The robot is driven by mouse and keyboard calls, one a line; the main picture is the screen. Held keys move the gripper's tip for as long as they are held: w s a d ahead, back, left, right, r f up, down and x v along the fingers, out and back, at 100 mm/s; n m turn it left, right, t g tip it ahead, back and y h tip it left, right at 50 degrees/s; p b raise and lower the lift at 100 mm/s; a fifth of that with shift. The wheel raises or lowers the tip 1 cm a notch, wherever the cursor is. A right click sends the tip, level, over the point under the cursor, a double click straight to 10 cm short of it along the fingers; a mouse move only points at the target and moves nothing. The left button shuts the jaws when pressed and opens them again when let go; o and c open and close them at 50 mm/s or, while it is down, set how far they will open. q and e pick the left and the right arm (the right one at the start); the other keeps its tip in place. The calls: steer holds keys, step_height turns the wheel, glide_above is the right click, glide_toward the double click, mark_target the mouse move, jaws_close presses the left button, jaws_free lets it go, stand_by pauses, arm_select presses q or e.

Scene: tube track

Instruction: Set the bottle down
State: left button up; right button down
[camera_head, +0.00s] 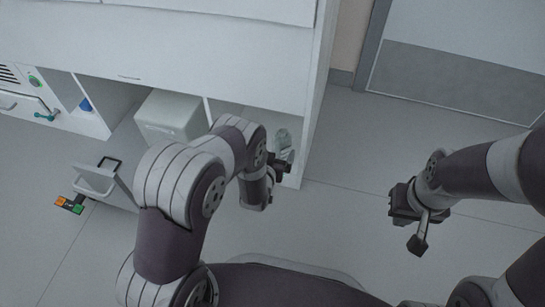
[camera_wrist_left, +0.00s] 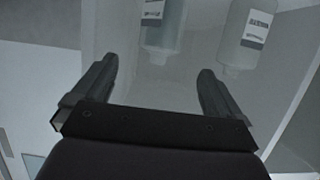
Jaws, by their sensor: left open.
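Two pale bottles with white labels show in the left wrist view: a greenish one (camera_wrist_left: 163,38) near the top middle and a whitish one (camera_wrist_left: 236,50) to its right. Their upper ends are cut off by the frame. My left gripper (camera_wrist_left: 156,68) is open, with nothing between its fingers; the greenish bottle is beyond the gap. In the head view my left gripper (camera_head: 284,167) is at the open lower bay of the white cabinet, beside a pale object (camera_head: 283,137) that I cannot clearly identify. My right gripper (camera_head: 412,218) hangs over bare floor at right; its jaw state is unclear.
The white cabinet (camera_head: 170,45) fills the upper left. A pale box (camera_head: 168,115) sits in a lower bay, near a pulled-out drawer or door with a handle (camera_head: 97,183). A small orange and green item (camera_head: 70,204) is beside it. Floor at right is clear.

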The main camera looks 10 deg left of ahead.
arm_select(q)
steer(key=s+a+r+g, duration=0.1)
steer(key=s+r+g, duration=0.15)
steer(key=r, duration=0.35)
steer(key=s+a+r+g, duration=0.1)
steer(key=s+r+g, duration=0.1)
steer(key=r+g, duration=0.35)
steer(key=s+a+r+g, duration=0.1)
steer(key=s+r, duration=0.3)
steer(key=s, duration=0.6)
steer(key=s+a+r+g, duration=0.2)
steer(key=s+r, duration=0.3)
steer(key=s, duration=0.4)
steer(key=shift+s+r+g, duration=0.15)
steer(key=shift+s+g, duration=0.25)
steer(key=shift+g, duration=0.4)
